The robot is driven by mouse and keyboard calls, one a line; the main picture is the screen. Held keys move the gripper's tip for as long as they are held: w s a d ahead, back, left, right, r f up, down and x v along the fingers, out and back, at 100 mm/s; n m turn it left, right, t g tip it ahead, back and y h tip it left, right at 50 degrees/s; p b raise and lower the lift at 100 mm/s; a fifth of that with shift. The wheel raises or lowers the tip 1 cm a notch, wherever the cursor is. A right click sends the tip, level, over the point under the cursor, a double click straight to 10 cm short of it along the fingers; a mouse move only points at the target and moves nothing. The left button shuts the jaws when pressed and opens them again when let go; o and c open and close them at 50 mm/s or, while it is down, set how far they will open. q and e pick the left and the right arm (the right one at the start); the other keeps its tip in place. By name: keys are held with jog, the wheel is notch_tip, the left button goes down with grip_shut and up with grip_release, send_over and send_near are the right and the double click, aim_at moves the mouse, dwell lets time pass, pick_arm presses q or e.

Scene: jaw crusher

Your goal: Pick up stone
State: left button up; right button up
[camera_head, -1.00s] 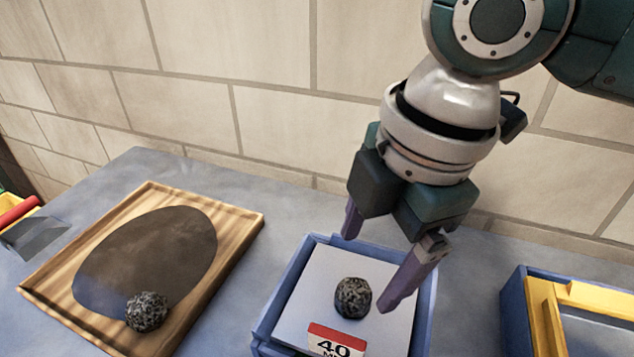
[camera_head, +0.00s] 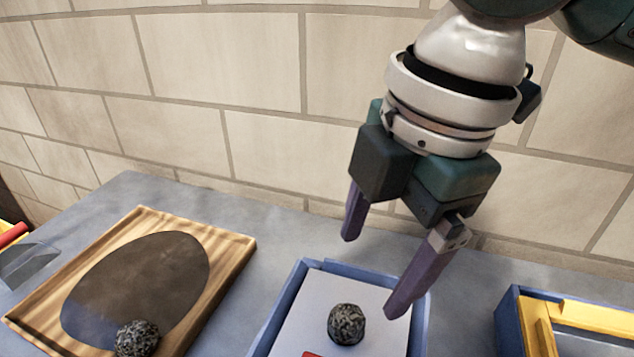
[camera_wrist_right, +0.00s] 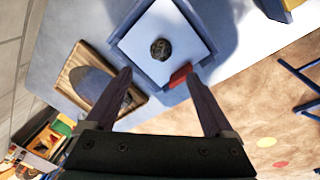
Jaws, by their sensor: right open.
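A dark speckled stone (camera_head: 346,324) lies on the pale floor of a blue-rimmed tray (camera_head: 283,308). It also shows in the right wrist view (camera_wrist_right: 161,49), ahead of the fingers. A second similar stone (camera_head: 137,338) sits at the front of a wooden board (camera_head: 232,262) with a dark oval on it. My right gripper (camera_head: 371,272) is open and empty, with purple fingers apart. It hangs above the blue tray, over and a little behind the stone, not touching it. My left gripper is not in view.
A blue and yellow box (camera_head: 524,322) stands to the right of the tray. A stone-block wall (camera_head: 262,62) closes off the back of the grey table (camera_head: 190,196). At the far left is a clear wedge-shaped object (camera_head: 25,264) with something red beside it.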

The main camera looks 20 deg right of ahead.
aim_at(348, 313)
dwell(0.3)
jog(key=shift+w+a+f+m+g+h+b, duration=0.3)
jog(key=shift+w+f+m+g+b, duration=0.25)
jog(key=shift+b, duration=0.45)
jog(key=shift+w+f+b, duration=0.2)
jog(key=shift+w+b, duration=0.1)
jog(key=shift+a+f+m+g+h, duration=0.1)
jog(key=shift+f+m+g+h, duration=0.1)
jog(key=shift+m+g+h, duration=0.1)
notch_tip(348, 313, down, 3)
jog(key=shift+f, duration=0.2)
jog(key=f, duration=0.5)
jog(key=shift+a+f, duration=0.25)
jog(key=shift+f, duration=0.15)
grip_shut()
